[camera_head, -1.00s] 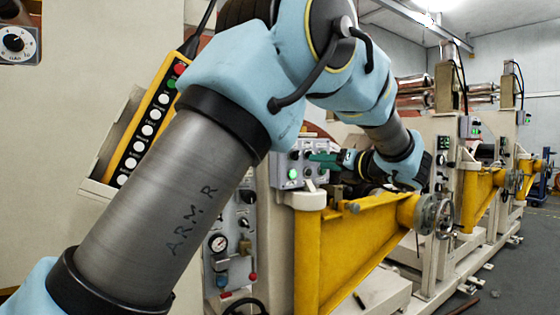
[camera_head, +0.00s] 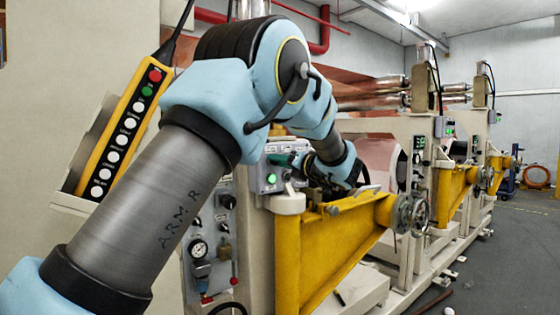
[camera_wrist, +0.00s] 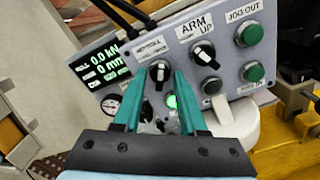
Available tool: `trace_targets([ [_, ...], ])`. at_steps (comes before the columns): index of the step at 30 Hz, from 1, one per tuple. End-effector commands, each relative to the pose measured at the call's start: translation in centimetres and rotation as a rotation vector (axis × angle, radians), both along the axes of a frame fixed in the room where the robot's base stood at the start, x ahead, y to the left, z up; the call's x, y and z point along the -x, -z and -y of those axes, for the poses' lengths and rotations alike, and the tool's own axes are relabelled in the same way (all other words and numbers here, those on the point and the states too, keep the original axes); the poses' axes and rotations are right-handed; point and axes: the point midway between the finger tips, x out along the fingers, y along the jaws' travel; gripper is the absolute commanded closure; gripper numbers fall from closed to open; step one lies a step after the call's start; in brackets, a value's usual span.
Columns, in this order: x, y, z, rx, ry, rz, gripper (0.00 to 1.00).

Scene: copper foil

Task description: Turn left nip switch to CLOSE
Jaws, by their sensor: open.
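A grey control panel (camera_wrist: 225,75) fills the upper part of the wrist view. A black rotary switch (camera_wrist: 159,71) with a white pointer line sits at its left, under a label too blurred to read surely. Which way it points in words is unreadable. My gripper (camera_wrist: 157,80) is open, with one teal finger on each side of this switch in the picture. I cannot tell whether the fingers touch it. In the head view the panel (camera_head: 258,179) shows behind my arm, and my gripper (camera_head: 291,160) is at its upper right, partly hidden.
A second rotary switch labelled ARM UP (camera_wrist: 205,52) sits close right of the right finger. Two green buttons (camera_wrist: 248,34) are further right, and a lit green lamp (camera_wrist: 172,101) is below. A display (camera_wrist: 104,59) stands left. A yellow beam (camera_head: 340,225) runs below my arm.

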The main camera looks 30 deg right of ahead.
Motion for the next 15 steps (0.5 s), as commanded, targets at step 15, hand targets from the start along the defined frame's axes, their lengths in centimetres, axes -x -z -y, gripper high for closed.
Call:
trace_targets([
  [15,0.04,0.04,0.02,0.0,0.001,0.0,0.95],
])
